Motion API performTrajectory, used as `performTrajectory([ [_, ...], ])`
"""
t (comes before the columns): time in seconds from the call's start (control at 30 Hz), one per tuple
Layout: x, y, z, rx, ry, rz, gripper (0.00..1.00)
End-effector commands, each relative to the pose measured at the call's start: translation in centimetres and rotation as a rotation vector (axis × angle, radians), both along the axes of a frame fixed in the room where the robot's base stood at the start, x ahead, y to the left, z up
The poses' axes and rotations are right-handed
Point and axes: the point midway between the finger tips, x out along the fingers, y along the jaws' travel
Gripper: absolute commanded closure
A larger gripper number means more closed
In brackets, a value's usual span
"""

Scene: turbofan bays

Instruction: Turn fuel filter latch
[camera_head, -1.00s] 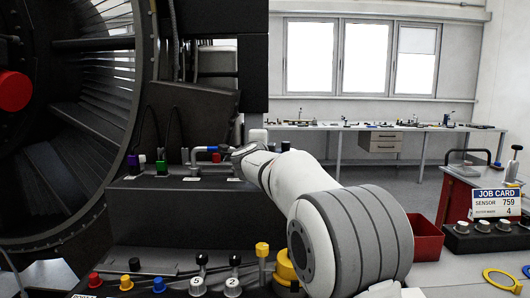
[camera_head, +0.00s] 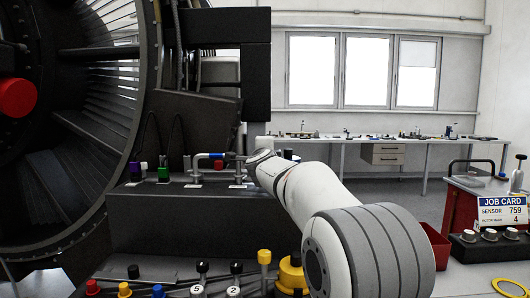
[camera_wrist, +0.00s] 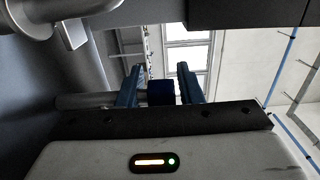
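In the head view a silver pipe fitting (camera_head: 208,157) with a blue piece (camera_head: 217,156) stands on the dark ledge beside the fan casing. I cannot tell surely which part is the fuel filter latch. My gripper (camera_head: 238,157) is at the right end of this fitting, small and partly lost against it. In the wrist view my gripper (camera_wrist: 160,85) has two blue fingers standing apart. A grey pipe (camera_wrist: 85,101) runs in from the left behind the fingers.
A purple and a green connector (camera_head: 163,170) stand left of the fitting. Several coloured knobs line the front bench, with a yellow-topped post (camera_head: 264,258). A red bin (camera_head: 436,246) and a job card (camera_head: 502,209) are at right. A dark casing hangs above the ledge.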

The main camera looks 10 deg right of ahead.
Motion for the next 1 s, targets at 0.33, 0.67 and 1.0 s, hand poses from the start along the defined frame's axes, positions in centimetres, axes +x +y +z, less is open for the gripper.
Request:
performTrajectory([
  [0.33,-0.1,0.0,0.1,0.001,-0.002,-0.001,0.58],
  [0.67,-4.2,0.7,0.1,0.001,-0.003,0.000,0.58],
  [1.0,-7.6,1.3,0.1,0.000,-0.002,-0.001,0.58],
])
